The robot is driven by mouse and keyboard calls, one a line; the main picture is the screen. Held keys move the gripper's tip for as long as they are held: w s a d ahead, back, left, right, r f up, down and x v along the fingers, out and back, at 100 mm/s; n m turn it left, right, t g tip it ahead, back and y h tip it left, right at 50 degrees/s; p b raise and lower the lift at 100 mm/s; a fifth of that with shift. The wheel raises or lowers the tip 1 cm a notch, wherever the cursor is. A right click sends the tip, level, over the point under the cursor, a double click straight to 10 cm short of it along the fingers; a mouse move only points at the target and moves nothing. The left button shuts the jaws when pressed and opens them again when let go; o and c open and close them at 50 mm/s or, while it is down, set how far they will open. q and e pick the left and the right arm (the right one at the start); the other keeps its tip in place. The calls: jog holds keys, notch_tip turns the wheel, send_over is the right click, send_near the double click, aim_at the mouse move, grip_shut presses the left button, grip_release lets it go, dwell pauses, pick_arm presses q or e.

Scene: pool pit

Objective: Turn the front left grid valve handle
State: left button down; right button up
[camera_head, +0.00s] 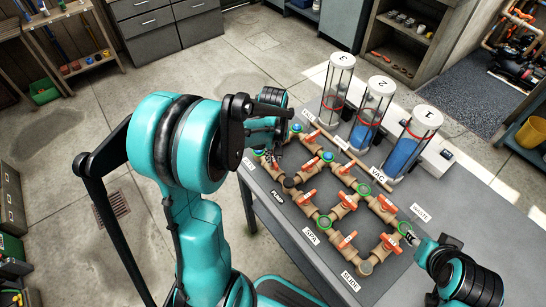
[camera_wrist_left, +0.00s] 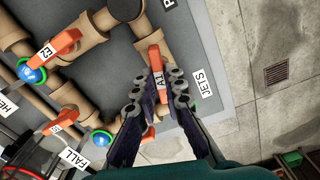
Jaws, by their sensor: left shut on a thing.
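The orange valve handle marked A1 (camera_wrist_left: 156,62) is beside the JETS label in the left wrist view, on the tan pipe grid. My left gripper (camera_wrist_left: 167,82) is shut on this handle, with one finger on each side of it. In the head view my left gripper (camera_head: 275,158) is at the left corner of the grid, near the JETS label (camera_head: 249,164), and hides most of this handle. My right gripper (camera_head: 410,238) is at the right side of the grid by a green-ringed fitting (camera_head: 405,228); its fingers are too small to judge.
Other orange handles (camera_head: 308,198) stand close by on the pipe grid. Handle E2 (camera_wrist_left: 62,47) is to the left in the wrist view. Clear cylinders (camera_head: 369,110) with blue liquid stand behind on the grey table (camera_head: 275,211). The concrete floor (camera_head: 60,210) is open at left.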

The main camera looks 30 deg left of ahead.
pick_arm(q)
jog(key=shift+n, duration=1.6)
jog(key=c, duration=1.6)
grip_release()
notch_tip(320, 180, up, 12)
